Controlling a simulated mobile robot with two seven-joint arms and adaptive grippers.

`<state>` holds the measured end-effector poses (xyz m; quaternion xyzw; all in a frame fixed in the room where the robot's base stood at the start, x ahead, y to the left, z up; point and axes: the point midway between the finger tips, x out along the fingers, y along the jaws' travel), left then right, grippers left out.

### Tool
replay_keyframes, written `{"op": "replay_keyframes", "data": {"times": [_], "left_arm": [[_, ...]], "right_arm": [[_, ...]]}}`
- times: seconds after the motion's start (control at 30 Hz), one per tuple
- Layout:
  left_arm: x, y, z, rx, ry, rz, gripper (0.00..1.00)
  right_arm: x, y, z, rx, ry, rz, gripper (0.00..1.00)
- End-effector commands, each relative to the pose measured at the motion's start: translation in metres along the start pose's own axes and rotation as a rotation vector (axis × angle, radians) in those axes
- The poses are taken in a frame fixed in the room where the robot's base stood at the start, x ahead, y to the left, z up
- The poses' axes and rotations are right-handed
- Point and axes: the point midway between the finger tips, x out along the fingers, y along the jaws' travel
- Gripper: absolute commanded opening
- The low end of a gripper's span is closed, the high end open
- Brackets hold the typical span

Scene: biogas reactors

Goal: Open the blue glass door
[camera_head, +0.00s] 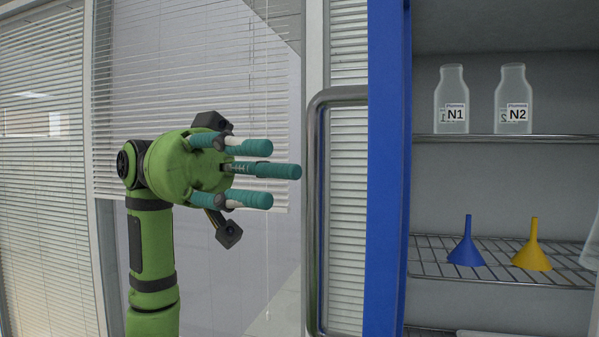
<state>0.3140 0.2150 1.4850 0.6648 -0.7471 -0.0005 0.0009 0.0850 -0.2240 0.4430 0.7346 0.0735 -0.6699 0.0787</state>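The blue door (385,170) shows as a tall blue frame edge right of the middle, seen nearly edge-on. It appears swung out, with the shelves to its right in plain view; its glass pane cannot be made out. A grey metal bar handle (312,210) stands out from the door's left side and runs downward. My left gripper (270,172) is left of the handle, its teal fingers spread, straight and pointing right. It is open and empty. The fingertips end just short of the handle in the picture; the depth gap is unclear. My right gripper is not in view.
On the upper shelf (500,138) stand bottles N1 (451,100) and N2 (514,100). The wire shelf (430,262) below holds a blue funnel (467,245) and a yellow funnel (533,248). Windows with white blinds (45,120) are behind my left arm.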

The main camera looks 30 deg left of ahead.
Motion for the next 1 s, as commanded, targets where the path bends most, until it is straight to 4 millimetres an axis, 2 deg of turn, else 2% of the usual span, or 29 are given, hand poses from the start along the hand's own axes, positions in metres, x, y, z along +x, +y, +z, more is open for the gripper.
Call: {"op": "replay_keyframes", "data": {"times": [0.1,0.33,1.0], "left_arm": [[-0.025,0.0,-0.001,0.001,0.003,-0.001,0.32],[-0.054,0.0,-0.001,0.001,0.001,0.0,0.32],[-0.058,0.0,0.0,0.002,-0.001,0.001,0.32]], "right_arm": [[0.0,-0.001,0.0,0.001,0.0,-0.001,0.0],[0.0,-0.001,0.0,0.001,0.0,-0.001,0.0],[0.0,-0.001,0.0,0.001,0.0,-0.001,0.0]]}}
